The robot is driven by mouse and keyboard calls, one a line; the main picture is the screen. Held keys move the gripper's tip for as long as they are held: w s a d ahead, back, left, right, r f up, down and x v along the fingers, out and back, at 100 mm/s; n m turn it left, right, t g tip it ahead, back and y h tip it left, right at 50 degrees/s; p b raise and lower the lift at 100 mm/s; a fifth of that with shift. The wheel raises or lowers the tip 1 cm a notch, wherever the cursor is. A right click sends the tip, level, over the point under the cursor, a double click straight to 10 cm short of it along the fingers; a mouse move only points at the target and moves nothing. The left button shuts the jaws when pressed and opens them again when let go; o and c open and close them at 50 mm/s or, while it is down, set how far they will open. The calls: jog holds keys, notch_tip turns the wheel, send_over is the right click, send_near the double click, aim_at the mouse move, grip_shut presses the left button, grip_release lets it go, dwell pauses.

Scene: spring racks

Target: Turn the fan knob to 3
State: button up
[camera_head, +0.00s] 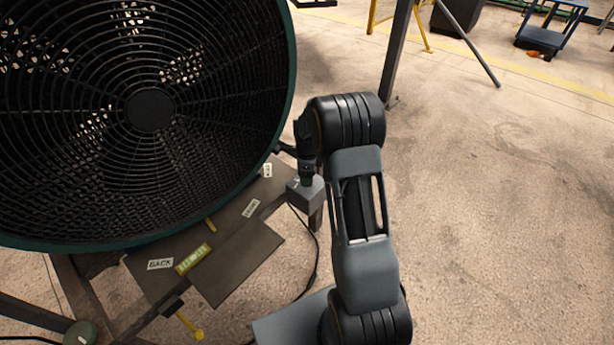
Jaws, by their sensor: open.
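The large fan (150,110), with a black grille and dark green rim, fills the upper left of the head view. A small grey box (307,196) sits beside the rim's lower right, at the edge of the fan's stand. My gripper (306,179) points down at the top of this box, its jaws open. Its tips are at or just above the box top; I cannot tell whether they touch. The fan knob is not clearly visible; the gripper covers most of the box top. No number marks can be read there.
The fan's dark base plate (240,265) carries white labels, one reading BACK (160,264), and a yellow-green strip (194,258). A yellow-tipped lever (196,332) hangs below. A black cable (317,262) runs down from the box. A dark post (397,55) stands behind; floor at right is clear.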

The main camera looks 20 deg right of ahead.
notch_tip(320, 180, up, 12)
jog(key=p, duration=0.1)
jog(key=shift+r, duration=0.2)
dwell(0.6)
jog(key=s+a+r+n+t+p, duration=0.1)
jog(key=s+a+r+n+p, duration=0.4)
jog(key=s+r+n, duration=0.4)
jog(key=s+a+r+n+t+p, duration=0.2)
jog(key=s+a+r+n+p, duration=0.4)
jog(key=s+r+n, duration=0.4)
jog(key=s+n+p, duration=0.1)
jog(key=s+n, duration=0.2)
jog(key=n, duration=0.2)
jog(key=shift+t, duration=0.3)
